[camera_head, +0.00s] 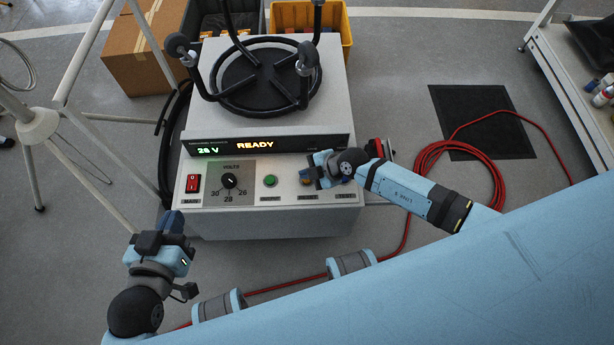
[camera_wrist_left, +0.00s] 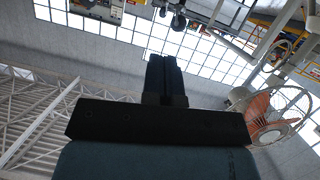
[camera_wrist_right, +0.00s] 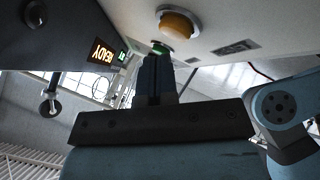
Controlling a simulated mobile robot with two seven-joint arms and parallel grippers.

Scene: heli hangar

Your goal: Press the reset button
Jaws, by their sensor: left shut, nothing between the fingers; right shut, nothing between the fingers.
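A grey ground power unit (camera_head: 265,215) has a sloped front panel with a red main switch (camera_head: 193,183), a voltage dial (camera_head: 229,181) and a green button (camera_head: 270,181). An amber button (camera_head: 305,181) is partly covered by my right gripper; it shows large in the right wrist view (camera_wrist_right: 178,22). My right gripper (camera_head: 312,175) is shut and empty, close over the panel beside the amber button. My left gripper (camera_head: 172,222) is shut and empty, off the panel's front left corner.
The display (camera_head: 235,146) reads 28 V and READY. A red cable (camera_head: 452,183) coils on the floor at right. A white tripod stand (camera_head: 38,124) is at left. A cardboard box (camera_head: 140,55) and yellow crate (camera_head: 345,30) stand behind.

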